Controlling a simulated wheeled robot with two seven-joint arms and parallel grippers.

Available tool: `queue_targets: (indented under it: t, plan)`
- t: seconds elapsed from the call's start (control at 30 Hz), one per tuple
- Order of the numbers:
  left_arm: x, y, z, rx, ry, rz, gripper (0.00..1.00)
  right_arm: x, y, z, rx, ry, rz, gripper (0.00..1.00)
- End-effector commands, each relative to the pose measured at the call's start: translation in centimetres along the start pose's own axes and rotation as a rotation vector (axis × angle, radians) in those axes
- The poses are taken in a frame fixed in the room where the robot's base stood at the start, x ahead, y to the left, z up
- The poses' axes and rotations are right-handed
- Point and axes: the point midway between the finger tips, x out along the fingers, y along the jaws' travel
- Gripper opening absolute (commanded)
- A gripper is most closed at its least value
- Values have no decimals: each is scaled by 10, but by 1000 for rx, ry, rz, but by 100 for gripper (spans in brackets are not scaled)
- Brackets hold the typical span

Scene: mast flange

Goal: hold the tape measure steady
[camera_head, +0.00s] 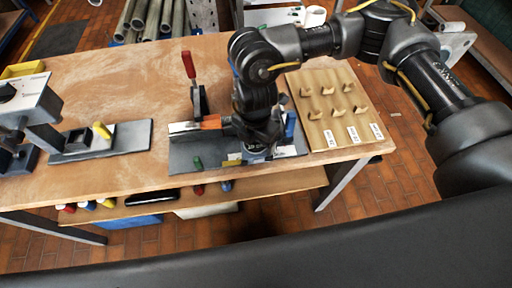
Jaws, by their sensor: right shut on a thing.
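My right arm comes in from the upper right and bends down, so that my right gripper (258,152) points down at the grey plate (185,160) on the workbench. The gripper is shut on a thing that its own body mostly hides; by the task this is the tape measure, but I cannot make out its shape. A small yellow piece (233,160) shows just left of the fingers. I cannot tell whether it is part of the held thing. My left gripper is not in view.
A red-handled clamp (190,66) stands behind the plate, beside an orange piece (211,121). A wooden board (333,105) with several hooks and labels lies to the right. Another grey plate (127,137) and a machine (28,105) are at left.

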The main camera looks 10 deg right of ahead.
Motion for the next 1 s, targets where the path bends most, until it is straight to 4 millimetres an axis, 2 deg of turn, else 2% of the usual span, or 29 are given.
queue_targets:
  t: [0.03,0.4,1.0]
  plan:
    - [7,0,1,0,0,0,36,6,2,3,1,0,1,35]
    - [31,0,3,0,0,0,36,25,15,21,2,0,1,35]
    - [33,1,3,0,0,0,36,27,18,24,0,0,1,35]
